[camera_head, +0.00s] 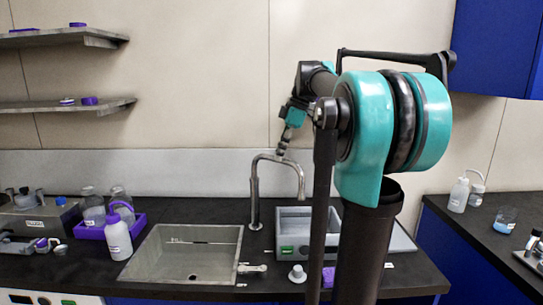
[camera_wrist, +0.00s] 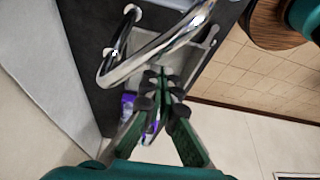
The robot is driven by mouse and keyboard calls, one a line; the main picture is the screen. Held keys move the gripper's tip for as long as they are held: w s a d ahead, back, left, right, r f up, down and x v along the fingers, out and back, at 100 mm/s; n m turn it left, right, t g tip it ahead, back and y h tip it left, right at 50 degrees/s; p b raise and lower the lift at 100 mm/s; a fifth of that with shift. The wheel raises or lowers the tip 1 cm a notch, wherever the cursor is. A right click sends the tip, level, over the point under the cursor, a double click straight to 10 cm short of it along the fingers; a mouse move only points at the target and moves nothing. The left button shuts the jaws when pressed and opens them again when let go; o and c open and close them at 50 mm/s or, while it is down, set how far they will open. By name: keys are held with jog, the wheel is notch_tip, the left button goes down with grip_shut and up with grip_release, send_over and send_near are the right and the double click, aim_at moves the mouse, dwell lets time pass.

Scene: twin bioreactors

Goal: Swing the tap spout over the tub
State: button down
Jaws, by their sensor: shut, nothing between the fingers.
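The chrome tap (camera_head: 255,200) stands behind the counter's front, between the sink basin (camera_head: 180,264) and the grey tub (camera_head: 324,212). Its spout (camera_head: 301,182) arches to the right, and its down-turned end appears above the tub's back part in the head view. In the wrist view the curved spout (camera_wrist: 150,62) crosses just beyond the fingers. My gripper (camera_head: 282,154) is shut and empty, pointing down at the top of the spout; I cannot tell if it touches. Its green fingers meet in the wrist view (camera_wrist: 162,74). My arm hides part of the tub's right side.
A white bottle with a purple cap (camera_head: 117,238) and a purple tray (camera_head: 88,230) stand left of the basin. A small white knob-like item (camera_head: 297,274) lies in front of the tub. Shelves (camera_head: 70,38) hang at the upper left.

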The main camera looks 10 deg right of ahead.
jog(key=shift+w+d, duration=0.85)
jog(key=shift+d, duration=0.15)
jog(key=shift+w+d, duration=0.1)
jog(key=shift+d, duration=0.05)
